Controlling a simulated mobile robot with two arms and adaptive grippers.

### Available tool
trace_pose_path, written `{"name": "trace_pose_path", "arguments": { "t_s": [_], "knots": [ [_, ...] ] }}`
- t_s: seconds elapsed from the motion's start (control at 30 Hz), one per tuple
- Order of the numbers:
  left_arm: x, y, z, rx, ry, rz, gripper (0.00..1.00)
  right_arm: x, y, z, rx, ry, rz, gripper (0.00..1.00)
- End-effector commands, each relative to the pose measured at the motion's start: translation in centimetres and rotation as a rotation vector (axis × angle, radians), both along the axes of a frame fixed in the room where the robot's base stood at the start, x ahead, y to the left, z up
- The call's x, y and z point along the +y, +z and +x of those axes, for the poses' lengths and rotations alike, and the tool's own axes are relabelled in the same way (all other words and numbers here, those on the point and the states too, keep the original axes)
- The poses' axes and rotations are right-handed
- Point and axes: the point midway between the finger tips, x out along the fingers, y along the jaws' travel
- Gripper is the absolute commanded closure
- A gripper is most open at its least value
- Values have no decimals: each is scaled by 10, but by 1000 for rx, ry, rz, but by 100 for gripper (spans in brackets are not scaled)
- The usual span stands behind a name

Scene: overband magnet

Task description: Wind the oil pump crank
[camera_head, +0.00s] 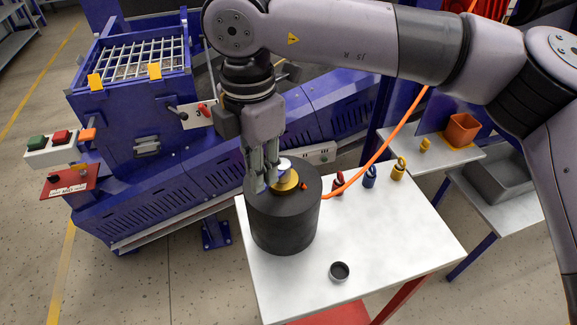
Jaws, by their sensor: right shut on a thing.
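A dark, round cylinder (284,225), which looks like the oil pump, stands upright on the white table (390,240). Its top carries a brass-coloured disc (287,184) with a small pale and blue part (283,168) above it. My right gripper (262,183) reaches down from above, with its fingers at the left part of the cylinder's top, beside the brass disc. It is shut on a small part there, seemingly the crank, which the fingers mostly hide. My left gripper is not in view.
An orange hose (385,152) runs up from beside the cylinder. A small dark cup (339,271) stands near the table's front. Several coloured eyebolt-like pieces (369,177) stand along the back edge. A blue machine (140,120) is behind. The table's right part is clear.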

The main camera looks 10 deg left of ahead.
Motion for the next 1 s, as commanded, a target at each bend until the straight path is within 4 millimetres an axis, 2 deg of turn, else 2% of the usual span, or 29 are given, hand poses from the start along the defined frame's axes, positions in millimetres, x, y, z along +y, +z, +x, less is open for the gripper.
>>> {"name": "trace_pose_path", "arguments": {
  "t_s": [0.2, 0.53, 1.0],
  "knots": [
    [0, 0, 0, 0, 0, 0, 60, -1, 1, 2, -5, -4, -4, 100],
    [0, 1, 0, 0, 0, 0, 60, 12, 0, 15, -5, -5, -5, 100],
    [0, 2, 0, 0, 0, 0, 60, 16, -1, 22, -2, -5, -8, 100]
  ]
}}
